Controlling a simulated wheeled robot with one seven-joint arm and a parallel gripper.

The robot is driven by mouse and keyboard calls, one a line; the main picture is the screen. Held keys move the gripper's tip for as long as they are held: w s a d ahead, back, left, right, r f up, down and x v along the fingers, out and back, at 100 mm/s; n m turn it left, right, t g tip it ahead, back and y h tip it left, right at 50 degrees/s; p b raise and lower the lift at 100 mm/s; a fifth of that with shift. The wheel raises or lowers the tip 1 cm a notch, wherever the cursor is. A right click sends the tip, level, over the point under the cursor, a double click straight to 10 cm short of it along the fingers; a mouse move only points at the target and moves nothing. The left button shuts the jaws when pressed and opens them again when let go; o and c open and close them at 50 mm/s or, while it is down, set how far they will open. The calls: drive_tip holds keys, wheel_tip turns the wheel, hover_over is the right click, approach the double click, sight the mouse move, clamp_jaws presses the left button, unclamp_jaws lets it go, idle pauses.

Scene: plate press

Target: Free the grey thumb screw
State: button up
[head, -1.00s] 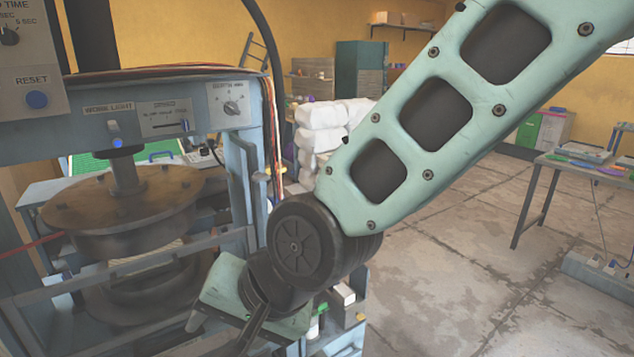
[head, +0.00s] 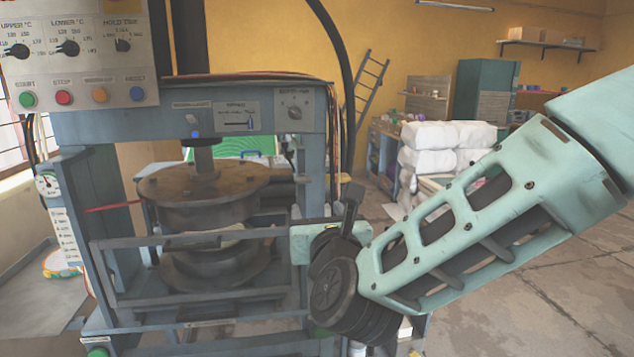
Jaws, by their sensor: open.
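I cannot pick out the grey thumb screw in the head view; it is hidden or too small to tell. The grey-blue plate press (head: 118,190) stands at the left, with a round brown upper plate (head: 215,182) on a vertical post above a lower round plate (head: 205,275). A guard rail (head: 180,240) runs across its front. My gripper (head: 318,238) is open at the press's right front edge, partly hidden by my wrist. I see nothing between its fingers, and cannot tell whether it touches the frame.
A control panel (head: 80,55) with dials and coloured buttons is at upper left. A pressure gauge (head: 47,184) is on the press's left side. White sacks (head: 430,150) are stacked behind my arm. The floor at right (head: 560,275) is open.

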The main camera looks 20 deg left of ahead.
sight(305, 181)
drive_tip(key=p+x, duration=0.6)
drive_tip(key=x, duration=1)
drive_tip(key=shift+s+a, duration=0.1)
drive_tip(key=c, duration=1)
